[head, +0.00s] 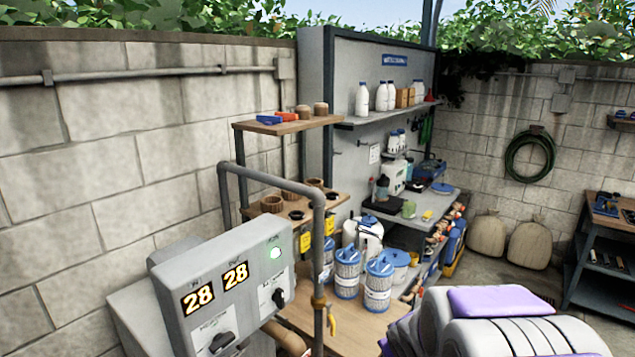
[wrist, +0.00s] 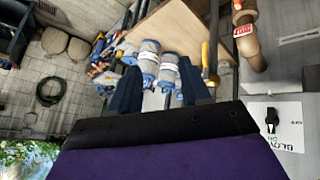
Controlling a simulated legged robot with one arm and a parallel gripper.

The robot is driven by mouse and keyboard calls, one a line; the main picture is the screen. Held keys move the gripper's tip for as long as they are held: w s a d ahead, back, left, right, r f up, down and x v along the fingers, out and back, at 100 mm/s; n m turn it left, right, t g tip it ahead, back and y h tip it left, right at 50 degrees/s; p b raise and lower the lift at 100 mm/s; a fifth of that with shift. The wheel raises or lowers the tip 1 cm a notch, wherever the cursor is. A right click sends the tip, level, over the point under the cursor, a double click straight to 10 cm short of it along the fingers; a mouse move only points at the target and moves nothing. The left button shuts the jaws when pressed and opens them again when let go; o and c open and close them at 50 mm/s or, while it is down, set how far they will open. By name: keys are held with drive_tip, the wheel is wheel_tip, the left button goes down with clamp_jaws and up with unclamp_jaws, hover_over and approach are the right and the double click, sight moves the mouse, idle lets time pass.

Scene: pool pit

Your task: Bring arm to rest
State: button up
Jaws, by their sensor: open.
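My gripper (wrist: 160,90) shows in the wrist view with its two dark fingers spread apart. No object shows between the fingertips except the canisters in the background. My arm (head: 505,318), white with a purple panel, fills the lower right of the head view. The gripper's fingers cannot be made out in the head view. The wrist picture is turned, with the leaves at its bottom left.
A grey control box (head: 222,290) showing 28 and 28 stands at left, beside a grey pipe (head: 318,240). Blue-and-white canisters (head: 347,272) stand on a wooden bench top (head: 370,325) near my arm. Open paving (head: 490,270) lies behind, before sacks (head: 530,245) and a right-hand workbench (head: 600,245).

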drive_tip(key=s+a+f+m+g+b, duration=0.1)
drive_tip(key=s+g+b, duration=0.1)
drive_tip(key=s, duration=1)
drive_tip(key=s+a+f+m+g+b, duration=0.1)
drive_tip(key=s+a+g+b, duration=0.1)
drive_tip(key=s, duration=1.1)
drive_tip(key=s+a+f+m+g+y+b, duration=0.1)
drive_tip(key=s+g+b, duration=0.3)
drive_tip(key=s, duration=0.9)
drive_tip(key=shift+a+m+g, duration=0.15)
drive_tip(key=shift+m+g, duration=0.15)
drive_tip(key=shift+g, duration=0.4)
drive_tip(key=shift+f, duration=0.1)
